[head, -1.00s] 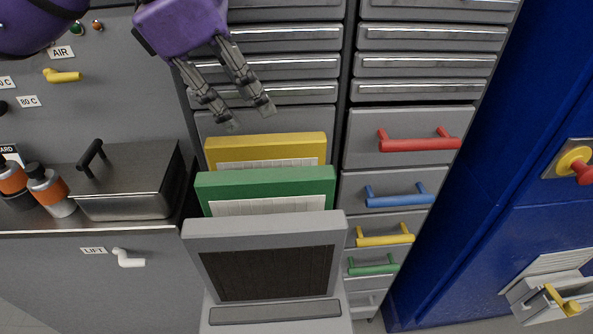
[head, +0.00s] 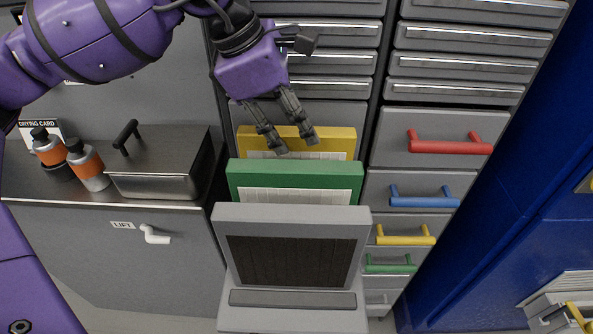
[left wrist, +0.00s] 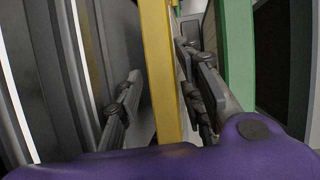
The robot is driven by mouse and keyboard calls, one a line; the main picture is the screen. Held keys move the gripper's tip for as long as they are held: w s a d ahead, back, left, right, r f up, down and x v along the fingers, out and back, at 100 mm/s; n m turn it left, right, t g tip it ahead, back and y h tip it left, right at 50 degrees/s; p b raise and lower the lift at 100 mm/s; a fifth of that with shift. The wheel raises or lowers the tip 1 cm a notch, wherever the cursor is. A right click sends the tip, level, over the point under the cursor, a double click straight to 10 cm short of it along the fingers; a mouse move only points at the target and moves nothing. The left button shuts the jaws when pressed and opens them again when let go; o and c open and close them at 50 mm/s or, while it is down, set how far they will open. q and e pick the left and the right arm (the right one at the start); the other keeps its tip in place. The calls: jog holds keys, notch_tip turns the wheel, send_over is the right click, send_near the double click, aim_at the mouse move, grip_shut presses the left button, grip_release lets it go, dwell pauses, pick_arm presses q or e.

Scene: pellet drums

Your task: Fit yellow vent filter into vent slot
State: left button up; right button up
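The yellow vent filter (head: 340,142) stands upright at the back of a rack, behind a green filter (head: 295,180) and a grey filter (head: 290,215) with a dark mesh. My left gripper (head: 298,146) is at the yellow filter's top edge, fingers pointing down. In the left wrist view, the yellow filter's edge (left wrist: 158,60) runs between the two spread fingers (left wrist: 160,88). The right-hand finger there is very close to the filter; the left-hand finger is clearly apart from it. I cannot identify the vent slot for certain. My right gripper is out of view.
Drawers with red (head: 450,143), blue (head: 425,197) and yellow (head: 405,236) handles stand right of the rack. A lidded metal box (head: 160,170) and orange-banded bottles (head: 88,165) are on the left counter. A blue cabinet (head: 500,240) and a grey fixture (head: 562,297) are at far right.

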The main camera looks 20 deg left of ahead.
pick_arm(q)
jog(key=shift+f, duration=0.25)
dwell(0.3)
jog(key=shift+c, duration=0.3)
grip_shut()
